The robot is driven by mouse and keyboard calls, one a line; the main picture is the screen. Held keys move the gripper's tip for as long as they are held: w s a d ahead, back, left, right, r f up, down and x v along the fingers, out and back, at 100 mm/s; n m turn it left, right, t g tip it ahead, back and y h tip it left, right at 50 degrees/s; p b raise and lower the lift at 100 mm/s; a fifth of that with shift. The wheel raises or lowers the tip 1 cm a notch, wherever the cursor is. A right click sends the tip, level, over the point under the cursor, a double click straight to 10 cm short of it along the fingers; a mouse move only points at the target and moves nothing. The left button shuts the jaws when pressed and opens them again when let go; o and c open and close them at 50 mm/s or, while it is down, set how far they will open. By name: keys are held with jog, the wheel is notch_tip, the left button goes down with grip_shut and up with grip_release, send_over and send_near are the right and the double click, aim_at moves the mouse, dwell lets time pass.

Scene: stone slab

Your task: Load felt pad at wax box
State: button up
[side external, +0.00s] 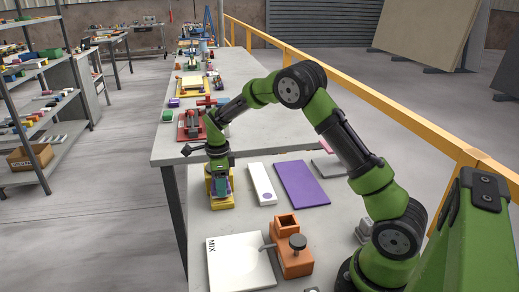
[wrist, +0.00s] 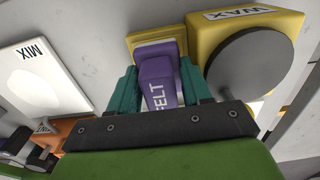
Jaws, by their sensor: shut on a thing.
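My gripper (wrist: 160,88) is shut on the purple felt pad (wrist: 157,68), a block marked FELT, with its teal fingers on either side. The pad's far end lies over or against a small yellow part (wrist: 148,38); I cannot tell whether they touch. The yellow wax box (wrist: 203,34), marked WAX, is just to the right in the wrist view, with a large grey disc (wrist: 252,62) on it. In the side view my gripper (side external: 220,185) is low over the yellow box (side external: 222,204) and hides much of it and the pad.
A white MIX plate (side external: 238,262) and an orange block with a dark knob (side external: 290,258) stand at the front. A white strip with a purple dot (side external: 259,178) and a flat purple sheet (side external: 301,184) lie to the right. Clear slab lies between them.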

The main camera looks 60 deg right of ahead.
jog(key=shift+f, duration=0.6)
dwell(1.8)
jog(key=shift+r, duration=3.6)
